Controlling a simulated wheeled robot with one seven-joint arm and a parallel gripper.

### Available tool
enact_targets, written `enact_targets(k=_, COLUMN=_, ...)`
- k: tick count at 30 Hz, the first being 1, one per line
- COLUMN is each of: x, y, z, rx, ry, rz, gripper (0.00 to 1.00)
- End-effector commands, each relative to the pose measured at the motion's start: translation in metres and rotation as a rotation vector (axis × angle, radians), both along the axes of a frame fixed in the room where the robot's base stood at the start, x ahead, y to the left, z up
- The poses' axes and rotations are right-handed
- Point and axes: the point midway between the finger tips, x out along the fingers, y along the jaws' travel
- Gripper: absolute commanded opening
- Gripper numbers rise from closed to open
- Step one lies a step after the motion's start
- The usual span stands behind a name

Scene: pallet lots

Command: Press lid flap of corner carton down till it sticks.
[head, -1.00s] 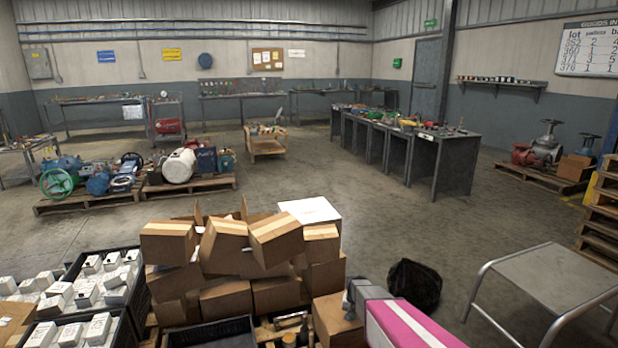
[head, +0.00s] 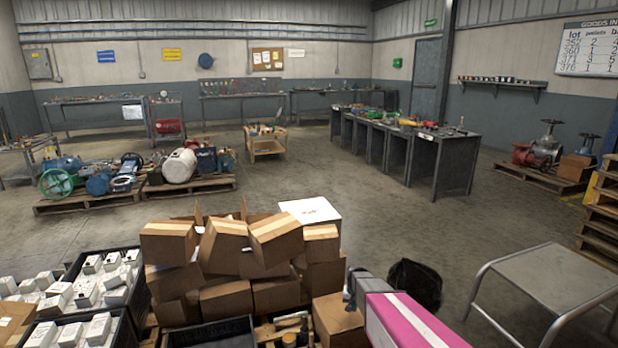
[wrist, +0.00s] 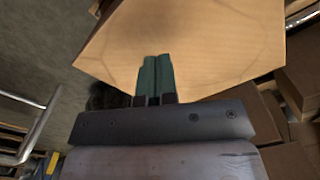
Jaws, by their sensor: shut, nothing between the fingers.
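The corner carton (head: 336,322) is a brown cardboard box at the front right of the carton stack, partly behind my gripper and arm. In the wrist view a broad tan cardboard face (wrist: 215,45) fills the top, most likely this carton's top. I cannot tell its lid flap apart from the rest or see whether it lies flat. My gripper (head: 350,290) is over the carton's right side. In the wrist view its two green fingertips (wrist: 155,62) are together and empty, in front of the cardboard. Whether they touch it is unclear.
Stacked brown cartons (head: 225,245) stand left of the gripper, with a white box (head: 312,210) behind. Black crates (head: 135,310) of small white boxes are at left. A black bag (head: 414,284) and a grey metal table (head: 545,280) are at right. Open floor lies beyond.

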Motion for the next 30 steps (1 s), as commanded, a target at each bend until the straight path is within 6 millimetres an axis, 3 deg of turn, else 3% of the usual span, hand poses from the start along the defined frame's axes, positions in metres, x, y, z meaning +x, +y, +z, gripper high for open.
enact_targets(k=30, x=0.000, y=0.000, z=0.070, rx=0.000, ry=-0.001, rz=0.000, gripper=0.00)
